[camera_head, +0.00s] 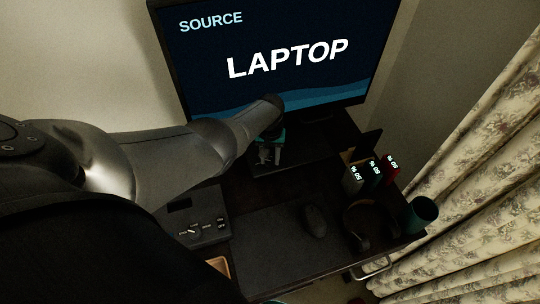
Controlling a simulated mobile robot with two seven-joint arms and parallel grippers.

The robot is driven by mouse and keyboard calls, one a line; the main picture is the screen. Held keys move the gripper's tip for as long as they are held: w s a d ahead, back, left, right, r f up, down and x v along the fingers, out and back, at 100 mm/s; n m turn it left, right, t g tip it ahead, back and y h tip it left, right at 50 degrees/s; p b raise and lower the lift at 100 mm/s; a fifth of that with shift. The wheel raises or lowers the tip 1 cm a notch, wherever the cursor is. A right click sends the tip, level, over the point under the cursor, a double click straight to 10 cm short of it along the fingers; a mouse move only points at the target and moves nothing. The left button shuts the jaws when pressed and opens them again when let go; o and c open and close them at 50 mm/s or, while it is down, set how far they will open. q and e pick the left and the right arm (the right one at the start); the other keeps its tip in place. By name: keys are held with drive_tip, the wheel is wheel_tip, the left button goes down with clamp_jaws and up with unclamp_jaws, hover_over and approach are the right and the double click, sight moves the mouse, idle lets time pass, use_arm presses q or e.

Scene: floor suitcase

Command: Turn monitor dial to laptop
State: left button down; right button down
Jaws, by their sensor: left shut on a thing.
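The monitor (280,95) stands at the back of the desk. Its lit screen reads "SOURCE" and, in large white letters, "LAPTOP". My left arm reaches in from the left, in front of the screen's lower edge. My left gripper (268,156) points down below the monitor, at a small dark unit, and is shut on what appears to be the monitor dial. The fingers and wrist cover the dial, so its pointer cannot be read. My right gripper is not in view.
A dark control box (203,231) with small knobs and a display sits left of a desk mat (268,245). A mouse (314,221), headphones (367,226), a teal cup (421,214) and small boxes with digits (354,180) stand right. Floral curtains (470,170) hang beside the desk.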

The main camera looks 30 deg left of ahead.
sight(270, 161)
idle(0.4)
use_arm(q)
drive_tip(key=c, duration=0.5)
unclamp_jaws()
drive_tip(key=shift+r, duration=0.15)
wheel_tip(270, 161, up, 15)
drive_tip(key=p, duration=0.8)
drive_tip(key=shift+p, duration=0.35)
